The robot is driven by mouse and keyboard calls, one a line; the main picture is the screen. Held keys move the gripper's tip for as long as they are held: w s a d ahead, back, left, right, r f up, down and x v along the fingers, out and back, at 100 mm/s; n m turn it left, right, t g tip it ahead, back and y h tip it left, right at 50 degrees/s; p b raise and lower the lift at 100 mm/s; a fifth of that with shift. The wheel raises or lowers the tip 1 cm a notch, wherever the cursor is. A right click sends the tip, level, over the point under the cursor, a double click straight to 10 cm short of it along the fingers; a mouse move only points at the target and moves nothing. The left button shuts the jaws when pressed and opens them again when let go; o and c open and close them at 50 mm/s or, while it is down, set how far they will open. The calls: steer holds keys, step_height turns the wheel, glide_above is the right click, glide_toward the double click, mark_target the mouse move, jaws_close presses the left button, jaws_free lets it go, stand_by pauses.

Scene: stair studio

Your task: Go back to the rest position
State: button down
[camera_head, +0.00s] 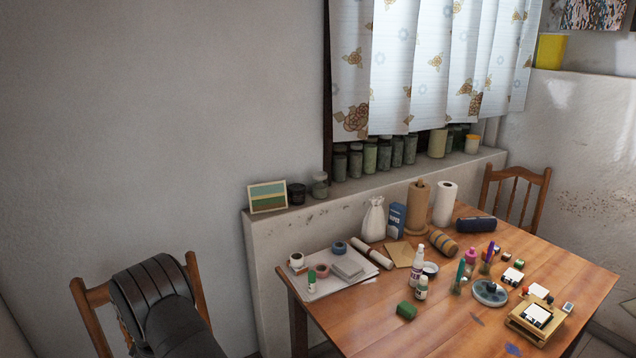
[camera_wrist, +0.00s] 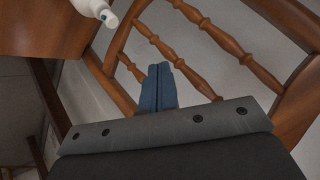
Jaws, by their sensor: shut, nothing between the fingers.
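My gripper (camera_wrist: 158,88) shows in the wrist view as two blue fingers pressed together, with nothing between them. Behind the fingers are the turned spindles of a wooden chair (camera_wrist: 235,42). The fingers look apart from the chair, though the exact distance is hard to tell. The gripper is not seen in the head view.
A wooden table (camera_head: 385,325) holds bottles, paper rolls, pots and a grey-lidded dish (camera_head: 490,292). A wooden chair (camera_head: 90,310) stands at lower left, another (camera_head: 516,190) behind the table. Jars (camera_head: 370,156) line the ledge. A white bottle tip (camera_wrist: 100,10) shows in the wrist view.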

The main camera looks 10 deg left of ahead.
steer(key=shift+f, duration=1.15)
